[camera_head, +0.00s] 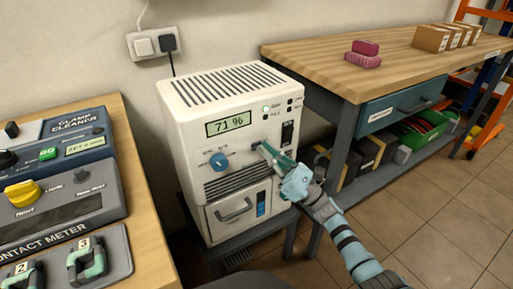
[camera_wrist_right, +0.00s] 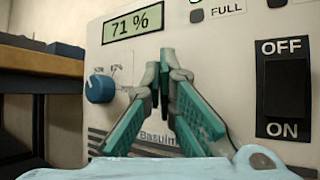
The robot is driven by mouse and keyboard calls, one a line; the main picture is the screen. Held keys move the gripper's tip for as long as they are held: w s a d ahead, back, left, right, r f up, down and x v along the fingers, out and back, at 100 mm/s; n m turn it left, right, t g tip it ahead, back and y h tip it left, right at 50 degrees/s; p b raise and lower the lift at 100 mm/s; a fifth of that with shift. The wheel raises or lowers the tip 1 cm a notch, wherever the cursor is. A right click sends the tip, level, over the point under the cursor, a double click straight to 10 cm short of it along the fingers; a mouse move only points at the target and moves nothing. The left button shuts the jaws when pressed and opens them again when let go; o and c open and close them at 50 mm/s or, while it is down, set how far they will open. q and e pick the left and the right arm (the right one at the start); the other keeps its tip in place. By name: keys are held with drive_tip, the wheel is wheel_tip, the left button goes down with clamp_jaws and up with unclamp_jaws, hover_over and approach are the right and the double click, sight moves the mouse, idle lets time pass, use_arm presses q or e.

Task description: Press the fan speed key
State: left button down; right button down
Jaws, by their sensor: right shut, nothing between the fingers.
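The white unit (camera_head: 232,88) with a vented top stands between the two benches. Its display (camera_head: 228,124) reads 71 %; the display also shows in the right wrist view (camera_wrist_right: 133,23). A blue knob (camera_head: 218,161) sits below it, and a black OFF/ON rocker switch (camera_head: 287,133) is at the right. My right gripper (camera_head: 264,149) is shut and empty, its fingertips at the front panel between knob and switch. In the right wrist view the fingertips (camera_wrist_right: 160,76) cover that patch of panel. No fan speed key can be made out there; whether the tips touch the panel is unclear. My left gripper is out of view.
A bench with a contact meter (camera_head: 55,205) and clamp cleaner (camera_head: 75,140) is at the left. A wooden workbench (camera_head: 310,57) with a pink block (camera_head: 365,47) and cardboard boxes (camera_head: 430,39) is at the right. A wall socket (camera_head: 146,46) is behind. The tiled floor (camera_head: 440,220) is open at lower right.

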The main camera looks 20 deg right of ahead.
drive_tip(key=shift+w+b, duration=0.35)
drive_tip(key=shift+b, duration=0.15)
idle(0.4)
idle(0.3)
drive_tip(key=shift+s+p, duration=0.4)
drive_tip(key=shift+s, duration=0.4)
drive_tip(key=s, duration=0.1)
drive_tip(key=s+p, duration=0.1)
drive_tip(key=s, duration=0.1)
drive_tip(key=s+p, duration=0.1)
drive_tip(key=s, duration=0.1)
drive_tip(key=shift+d, duration=0.4)
